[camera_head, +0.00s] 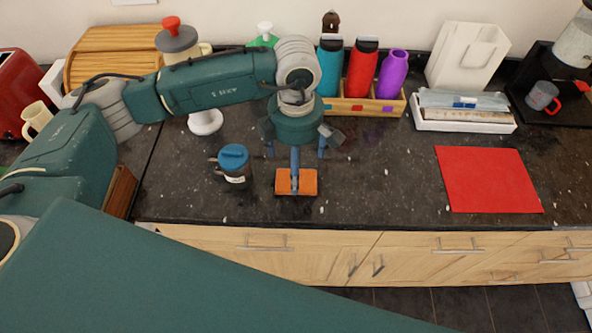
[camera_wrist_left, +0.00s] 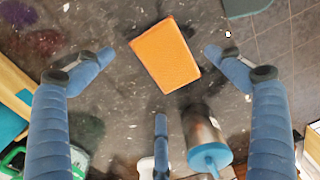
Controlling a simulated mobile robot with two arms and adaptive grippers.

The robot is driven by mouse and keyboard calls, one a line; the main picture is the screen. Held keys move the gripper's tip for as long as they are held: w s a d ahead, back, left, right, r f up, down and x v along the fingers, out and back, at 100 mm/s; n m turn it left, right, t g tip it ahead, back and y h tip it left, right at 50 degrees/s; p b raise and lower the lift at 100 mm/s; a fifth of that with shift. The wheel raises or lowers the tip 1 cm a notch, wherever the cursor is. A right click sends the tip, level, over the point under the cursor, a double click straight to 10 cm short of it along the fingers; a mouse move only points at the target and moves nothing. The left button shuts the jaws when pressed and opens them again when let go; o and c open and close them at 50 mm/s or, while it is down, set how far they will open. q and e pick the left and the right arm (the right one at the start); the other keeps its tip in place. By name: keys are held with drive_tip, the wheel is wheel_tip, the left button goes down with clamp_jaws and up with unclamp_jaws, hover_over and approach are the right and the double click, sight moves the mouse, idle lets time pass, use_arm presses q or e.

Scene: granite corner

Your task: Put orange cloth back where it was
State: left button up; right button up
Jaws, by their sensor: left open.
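The orange cloth (camera_head: 283,187) is a small folded rectangle lying flat on the dark granite counter, near its front edge. My left gripper (camera_head: 296,165) is above it, pointing down, with one blue finger in front of part of the cloth in the head view. In the left wrist view the cloth (camera_wrist_left: 165,54) lies between the spread blue fingers of the left gripper (camera_wrist_left: 158,70). These fingers are open and nothing is held in them. How high they are above the cloth I cannot tell. My right gripper is not in view.
A jar with a blue lid (camera_head: 233,158) stands just left of the cloth. A wooden box (camera_head: 385,106) with bottles is behind. A red mat (camera_head: 487,179) lies to the right, beyond clear counter. A white tray (camera_head: 463,126) holds flat items at the back.

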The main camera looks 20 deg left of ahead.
use_arm(q)
wheel_tip(320, 180, up, 9)
drive_tip(key=b, duration=0.2)
drive_tip(key=shift+f, duration=0.2)
drive_tip(key=shift+s, duration=0.1)
